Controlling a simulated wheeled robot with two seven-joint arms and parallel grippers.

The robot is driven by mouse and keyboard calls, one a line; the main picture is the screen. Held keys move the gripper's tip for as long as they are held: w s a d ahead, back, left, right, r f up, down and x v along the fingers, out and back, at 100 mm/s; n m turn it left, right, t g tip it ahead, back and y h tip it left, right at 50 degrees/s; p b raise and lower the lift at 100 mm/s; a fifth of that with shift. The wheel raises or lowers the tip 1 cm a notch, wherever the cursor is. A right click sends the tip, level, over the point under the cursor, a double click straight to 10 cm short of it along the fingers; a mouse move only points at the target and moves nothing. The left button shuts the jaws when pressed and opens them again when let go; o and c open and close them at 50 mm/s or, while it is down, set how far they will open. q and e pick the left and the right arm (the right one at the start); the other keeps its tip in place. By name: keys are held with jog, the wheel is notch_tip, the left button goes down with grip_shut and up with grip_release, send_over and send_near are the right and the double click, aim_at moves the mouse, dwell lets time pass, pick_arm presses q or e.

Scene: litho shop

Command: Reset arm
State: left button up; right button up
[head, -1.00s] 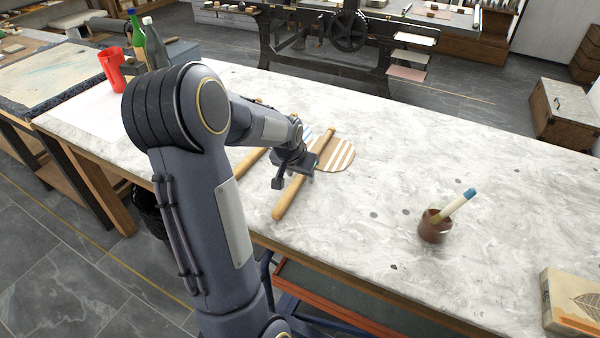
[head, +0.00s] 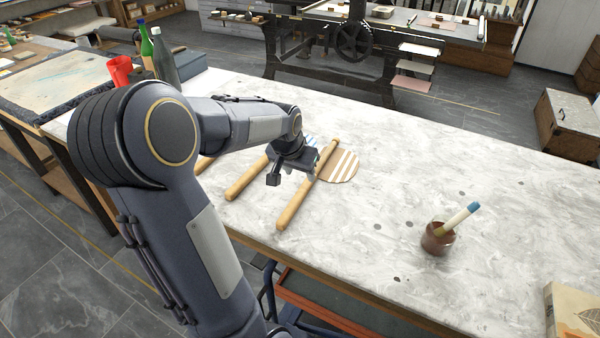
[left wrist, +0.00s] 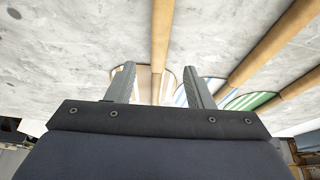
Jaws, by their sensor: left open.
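My left arm comes in from the left, and its gripper (head: 312,168) is over the marble-topped table, by a wooden rod (head: 300,208) that leads to a brown-and-white striped round piece (head: 343,166). The left wrist view shows the two jaws (left wrist: 158,68) apart with no held object visible. In that view the brown striped piece (left wrist: 145,85) lies beyond them and its rod runs upward between them. A blue striped piece (left wrist: 181,95) is partly hidden by the right finger. My right gripper is not in view.
Another wooden rod (head: 246,178) lies left of the gripper. A brown pot (head: 438,240) with a blue-tipped stick stands right of it. A red cup (head: 120,71) and bottles (head: 164,60) stand behind the arm. The table (head: 470,180) is mostly clear on the right.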

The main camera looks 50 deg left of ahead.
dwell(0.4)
pick_arm(q)
jog(key=s+d+r+m+h+p, duration=0.1)
jog(key=s+d+r+p, duration=0.3)
jog(key=s+d, duration=0.4)
jog(key=s+d+r+m+t+h+p, duration=0.1)
jog(key=s+d+r+h+p, duration=0.3)
jog(key=s+d, duration=0.5)
jog(key=d+r, duration=0.2)
jog(key=d, duration=0.5)
jog(key=shift+d+r, duration=0.2)
jog(key=shift+r, duration=0.15)
